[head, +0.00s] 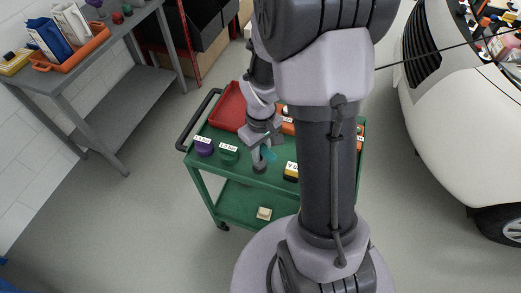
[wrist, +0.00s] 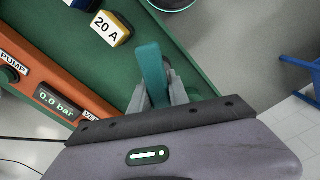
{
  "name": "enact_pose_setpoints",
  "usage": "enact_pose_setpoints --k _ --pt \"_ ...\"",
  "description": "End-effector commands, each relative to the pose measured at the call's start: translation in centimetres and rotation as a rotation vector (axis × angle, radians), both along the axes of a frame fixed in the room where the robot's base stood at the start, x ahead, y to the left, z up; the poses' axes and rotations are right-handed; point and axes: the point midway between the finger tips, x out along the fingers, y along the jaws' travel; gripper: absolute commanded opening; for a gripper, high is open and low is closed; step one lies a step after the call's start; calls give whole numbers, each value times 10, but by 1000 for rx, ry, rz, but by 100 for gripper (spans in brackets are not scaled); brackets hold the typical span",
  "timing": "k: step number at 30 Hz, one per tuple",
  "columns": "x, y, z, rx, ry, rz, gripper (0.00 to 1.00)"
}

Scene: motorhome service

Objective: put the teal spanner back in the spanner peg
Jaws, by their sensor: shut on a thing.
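The teal spanner (wrist: 152,68) is between the two grey fingers of my gripper (wrist: 160,95) in the wrist view, and its flat end sticks out past the fingertips. In the head view my gripper (head: 262,148) is over the front part of the green cart (head: 240,208), with a bit of the teal spanner (head: 269,155) showing beside it. The gripper is shut on the spanner. I cannot make out the spanner peg for certain in either view. My arm hides the right part of the cart top.
On the cart are a red tray (head: 229,108), a purple piece (head: 203,148), a green piece (head: 228,155) and a yellow block marked 20 A (wrist: 112,30). An orange unit (wrist: 45,98) reads 0.0 bar. A grey bench (head: 110,100) stands left, a white vehicle (head: 450,130) right.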

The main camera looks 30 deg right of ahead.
Motion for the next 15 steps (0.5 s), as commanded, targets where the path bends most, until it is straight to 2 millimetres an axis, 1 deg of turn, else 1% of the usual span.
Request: enact_pose_setpoints --k 10,15 --pt "0 0 0 0 0 0 0" --pt "0 0 -5 0 0 0 0"
